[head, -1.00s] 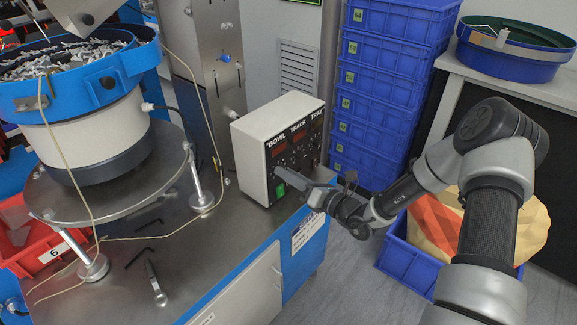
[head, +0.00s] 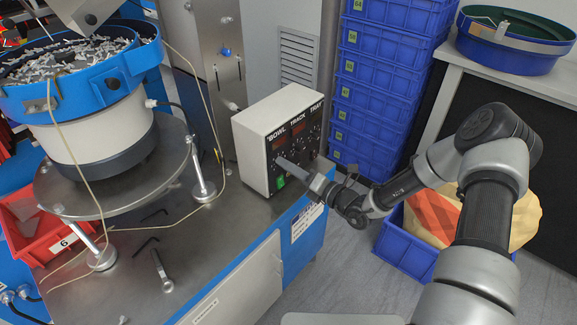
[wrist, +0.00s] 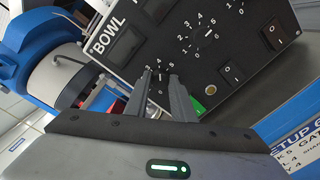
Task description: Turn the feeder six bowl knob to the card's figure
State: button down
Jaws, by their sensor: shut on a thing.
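The control box (head: 262,140) stands on the steel bench; its black front panel is labelled BOWL, TRACK and TRAY. My gripper (head: 285,163) reaches its BOWL column from the right. In the wrist view the two fingers (wrist: 166,85) are shut at the BOWL dial, on the bowl knob, which they hide. Dial figures (wrist: 160,73) show around the fingertips; the knob's pointer cannot be read. The setup card (wrist: 292,145) is partly in the wrist view, reading "SETUP 6"; in the head view it is on the bench front (head: 307,221), too small to read.
A green switch (head: 281,182) sits just below the gripper. The TRACK dial (wrist: 205,33) is close beside it. Stacked blue crates (head: 375,100) stand behind.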

jog(key=c, duration=1.5)
grip_release()
jog(key=p+v, duration=0.1)
jog(key=v, duration=1.6)
jog(key=shift+s+d, duration=0.1)
jog(key=shift+d, duration=0.1)
